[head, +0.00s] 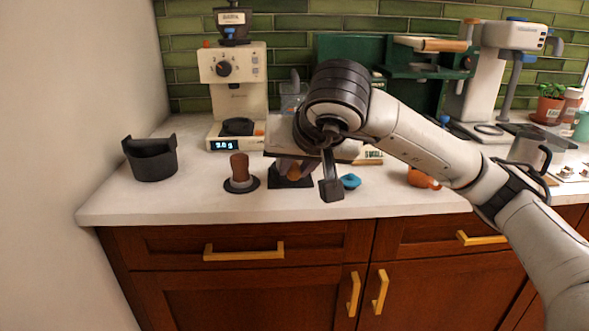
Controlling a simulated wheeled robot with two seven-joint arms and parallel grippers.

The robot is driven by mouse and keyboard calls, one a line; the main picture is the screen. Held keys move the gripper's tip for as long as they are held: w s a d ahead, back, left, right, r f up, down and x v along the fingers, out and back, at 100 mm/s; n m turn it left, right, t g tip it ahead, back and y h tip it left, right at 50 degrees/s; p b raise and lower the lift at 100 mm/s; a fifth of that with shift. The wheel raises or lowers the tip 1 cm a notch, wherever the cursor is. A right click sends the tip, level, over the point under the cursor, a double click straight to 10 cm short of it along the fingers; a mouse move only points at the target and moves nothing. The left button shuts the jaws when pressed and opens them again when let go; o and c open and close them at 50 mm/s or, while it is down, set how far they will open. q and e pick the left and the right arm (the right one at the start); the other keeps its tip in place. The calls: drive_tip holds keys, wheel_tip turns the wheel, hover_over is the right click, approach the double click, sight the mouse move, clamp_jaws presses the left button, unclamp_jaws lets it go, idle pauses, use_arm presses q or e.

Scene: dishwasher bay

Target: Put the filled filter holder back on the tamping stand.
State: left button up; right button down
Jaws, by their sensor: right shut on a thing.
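My right gripper (297,168) points down over the counter, in front of the grinder's right side. It is shut on the filter holder (294,174), of which only a small brown part shows beneath the wrist. The rest is hidden by the gripper and arm. The black tamping stand (291,183) stands on the counter directly below, partly covered. I cannot tell whether the holder touches the stand, and its filling is hidden. My left gripper is not in view.
A brown-handled tamper (240,168) stands left of the stand; a blue item (350,181) lies right. A black bin (150,160) is at the left, the cream grinder (236,85) behind. An orange cup (420,178) and metal jug (527,150) are at the right. The counter's front strip is clear.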

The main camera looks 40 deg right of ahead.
drive_tip(key=w+d, duration=0.1)
drive_tip(key=w, duration=0.1)
drive_tip(key=w+d, duration=0.1)
drive_tip(key=w, duration=0.1)
drive_tip(key=w+d, duration=0.1)
drive_tip(key=w, duration=0.1)
drive_tip(key=shift+w+d+f, duration=0.2)
drive_tip(key=shift+d+f, duration=0.15)
drive_tip(key=shift+d, duration=0.05)
drive_tip(key=shift+s+f+b, duration=0.1)
drive_tip(key=shift+f+b, duration=0.5)
drive_tip(key=shift+f, duration=0.1)
drive_tip(key=shift+f+b, duration=0.35)
drive_tip(key=shift+f, duration=0.35)
drive_tip(key=shift+s, duration=0.1)
drive_tip(key=shift+f, duration=0.3)
